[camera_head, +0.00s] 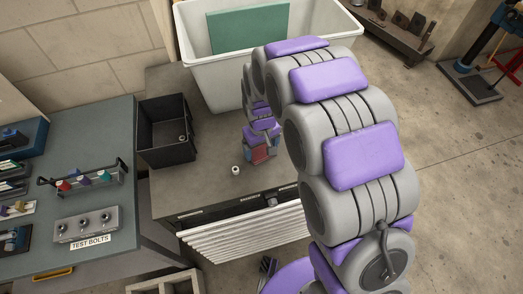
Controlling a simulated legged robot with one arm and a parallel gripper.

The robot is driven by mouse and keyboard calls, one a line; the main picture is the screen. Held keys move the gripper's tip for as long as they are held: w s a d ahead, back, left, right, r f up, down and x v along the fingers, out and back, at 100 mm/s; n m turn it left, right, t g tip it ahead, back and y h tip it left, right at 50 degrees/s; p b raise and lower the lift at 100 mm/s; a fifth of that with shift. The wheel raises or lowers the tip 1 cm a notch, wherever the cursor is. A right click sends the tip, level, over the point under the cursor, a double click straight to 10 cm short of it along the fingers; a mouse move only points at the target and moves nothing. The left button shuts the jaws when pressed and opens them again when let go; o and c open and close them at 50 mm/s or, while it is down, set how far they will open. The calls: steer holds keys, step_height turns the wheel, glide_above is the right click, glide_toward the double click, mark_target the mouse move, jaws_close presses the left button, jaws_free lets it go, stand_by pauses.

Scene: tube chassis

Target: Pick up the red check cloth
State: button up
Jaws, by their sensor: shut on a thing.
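I cannot tell whether the cloth still touches the bench.
A black open bin (166,132) stands left of the gripper. A small white ring (236,170) lies beside it. A large white tub (205,70) holding a green board (250,30) is behind. A green-topped table (105,150) with bolts and tools is at left.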

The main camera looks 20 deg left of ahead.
mark_target(262, 150)
steer(key=shift+r+p, duration=0.4)
steer(key=shift+r, duration=1.2)
steer(key=shift+s+r, duration=0.2)
steer(key=shift+r, duration=0.05)
steer(key=s+d+r+p, duration=0.1)
steer(key=s+d, duration=0.1)
steer(key=s, duration=1.3)
steer(key=shift+s+d+r+p, duration=0.15)
steer(key=shift+s+d+p, duration=0.05)
steer(key=shift+d+p, duration=0.15)
